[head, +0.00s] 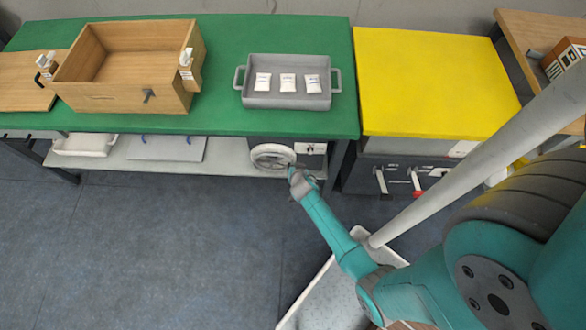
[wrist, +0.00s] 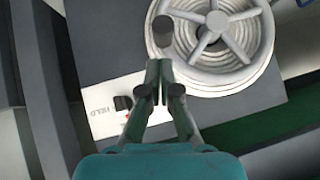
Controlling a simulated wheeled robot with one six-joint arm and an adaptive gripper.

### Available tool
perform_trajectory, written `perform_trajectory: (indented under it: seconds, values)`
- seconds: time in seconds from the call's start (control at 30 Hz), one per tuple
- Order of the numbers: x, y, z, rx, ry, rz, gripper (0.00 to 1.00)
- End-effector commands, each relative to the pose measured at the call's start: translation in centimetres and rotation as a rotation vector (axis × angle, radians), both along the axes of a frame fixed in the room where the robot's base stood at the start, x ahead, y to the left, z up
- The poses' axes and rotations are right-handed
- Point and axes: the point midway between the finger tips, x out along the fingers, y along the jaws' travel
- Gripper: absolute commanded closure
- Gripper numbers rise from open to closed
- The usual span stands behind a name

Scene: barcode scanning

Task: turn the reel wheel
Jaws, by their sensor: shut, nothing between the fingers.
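The reel wheel (head: 272,157) is a pale grey spoked disc on the front of a dark box, under the green table. In the wrist view the reel wheel (wrist: 222,38) fills the upper right, with spokes, a hub and a dark round handle knob (wrist: 162,30) at its left rim. My gripper (head: 292,172) is at the lower right of the wheel in the head view. In the wrist view my gripper (wrist: 158,66) is shut and empty, its tips just below the knob. I cannot tell whether the tips touch the knob or the wheel.
A white panel (wrist: 100,105) with a small black switch marked FIELD lies left of the fingers. The green table (head: 225,45) overhangs the shelf (head: 215,160). Drawers with handles stand under the yellow table (head: 430,80) at right. The floor in front is clear at left.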

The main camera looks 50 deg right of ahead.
Motion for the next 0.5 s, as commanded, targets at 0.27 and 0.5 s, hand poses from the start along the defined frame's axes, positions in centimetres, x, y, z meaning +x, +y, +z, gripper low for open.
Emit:
perform_trajectory:
  seconds: [0.27,0.5]
  values:
    - [0.4,0.3,-1.8,0.000,0.000,0.000,1.00]
    - [0.5,0.3,-2.0,0.000,-0.002,0.000,1.00]
